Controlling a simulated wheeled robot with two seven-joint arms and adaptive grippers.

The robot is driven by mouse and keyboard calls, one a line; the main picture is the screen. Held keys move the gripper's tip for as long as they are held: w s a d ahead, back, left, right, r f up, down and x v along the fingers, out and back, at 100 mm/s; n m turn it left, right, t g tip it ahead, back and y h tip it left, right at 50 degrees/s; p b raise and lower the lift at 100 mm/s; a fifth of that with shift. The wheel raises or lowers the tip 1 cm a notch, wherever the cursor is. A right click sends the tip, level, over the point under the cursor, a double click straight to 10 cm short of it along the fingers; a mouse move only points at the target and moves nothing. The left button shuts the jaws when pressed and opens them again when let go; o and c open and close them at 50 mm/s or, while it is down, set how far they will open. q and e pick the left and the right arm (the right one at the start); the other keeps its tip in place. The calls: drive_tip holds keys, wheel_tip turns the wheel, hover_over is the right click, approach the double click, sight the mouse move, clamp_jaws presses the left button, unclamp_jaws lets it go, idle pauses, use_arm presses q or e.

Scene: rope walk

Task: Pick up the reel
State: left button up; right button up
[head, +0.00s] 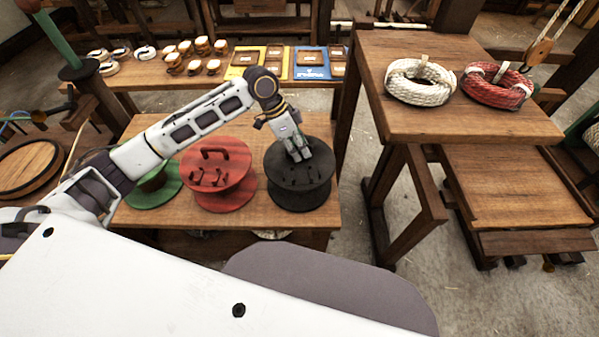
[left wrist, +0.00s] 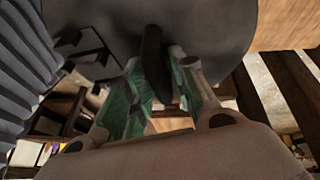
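A black reel (head: 300,187) stands upright on the bench, right of a red reel (head: 223,195) and a green reel (head: 146,197) partly hidden by my left arm. My left gripper (head: 299,155) reaches down onto the black reel's top. In the left wrist view, its green-padded fingers (left wrist: 160,85) are on both sides of the dark handle (left wrist: 152,58) of the black reel (left wrist: 210,25) and look closed on it. The reel seems to rest on the bench. My right gripper is in neither view.
The bench (head: 255,214) carries the reels. A taller table (head: 455,119) to the right holds a white rope coil (head: 407,94) and a red-and-white coil (head: 484,97). A back shelf (head: 140,80) holds small spools and framed boards. Floor shows between bench and table.

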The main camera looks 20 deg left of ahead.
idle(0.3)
use_arm(q)
clamp_jaws()
idle(0.4)
